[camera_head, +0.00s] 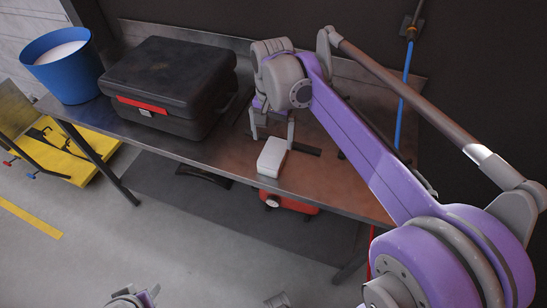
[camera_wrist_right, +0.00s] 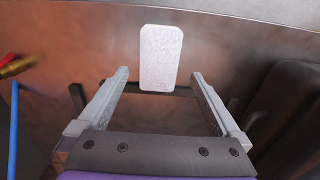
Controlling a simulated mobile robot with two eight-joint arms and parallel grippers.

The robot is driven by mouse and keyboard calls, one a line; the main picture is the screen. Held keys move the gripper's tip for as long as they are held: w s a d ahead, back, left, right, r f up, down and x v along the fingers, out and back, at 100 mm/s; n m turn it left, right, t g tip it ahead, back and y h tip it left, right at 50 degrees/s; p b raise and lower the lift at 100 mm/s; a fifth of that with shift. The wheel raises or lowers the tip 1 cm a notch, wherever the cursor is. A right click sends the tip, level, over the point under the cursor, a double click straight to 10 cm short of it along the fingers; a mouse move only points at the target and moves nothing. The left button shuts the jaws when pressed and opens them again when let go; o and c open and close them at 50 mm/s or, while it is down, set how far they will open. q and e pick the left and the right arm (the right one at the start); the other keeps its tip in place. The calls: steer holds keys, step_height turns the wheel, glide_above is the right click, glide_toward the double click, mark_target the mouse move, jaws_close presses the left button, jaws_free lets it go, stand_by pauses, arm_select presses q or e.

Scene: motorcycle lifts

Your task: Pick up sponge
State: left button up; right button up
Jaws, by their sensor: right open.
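A white block-shaped sponge (camera_head: 271,157) lies on the bench near its front edge in the head view. In the right wrist view the sponge (camera_wrist_right: 161,58) lies just beyond and between the fingertips. My right gripper (camera_head: 272,133) is above the bench behind the sponge, its two fingers spread. The right wrist view shows the gripper (camera_wrist_right: 160,80) open with nothing held. My left gripper (camera_head: 135,298) shows only in part at the bottom edge of the head view, low and away from the bench; its jaws are unclear.
A black case (camera_head: 165,82) with a red handle stands left of the sponge on the metal bench (camera_head: 335,180). A blue bucket (camera_head: 62,68) stands at the far left. A blue hose (camera_head: 405,90) hangs at the right. A red object (camera_head: 287,198) is below the bench.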

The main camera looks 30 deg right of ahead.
mark_target(274, 151)
steer(key=f, duration=0.8)
steer(key=shift+w+d+b, duration=0.1)
steer(key=shift+d+b, duration=0.15)
steer(key=shift+b, duration=0.05)
steer(key=c, duration=1.3)
step_height(274, 151, up, 10)
steer(key=shift+r+p, duration=0.1)
steer(key=shift+p, duration=0.4)
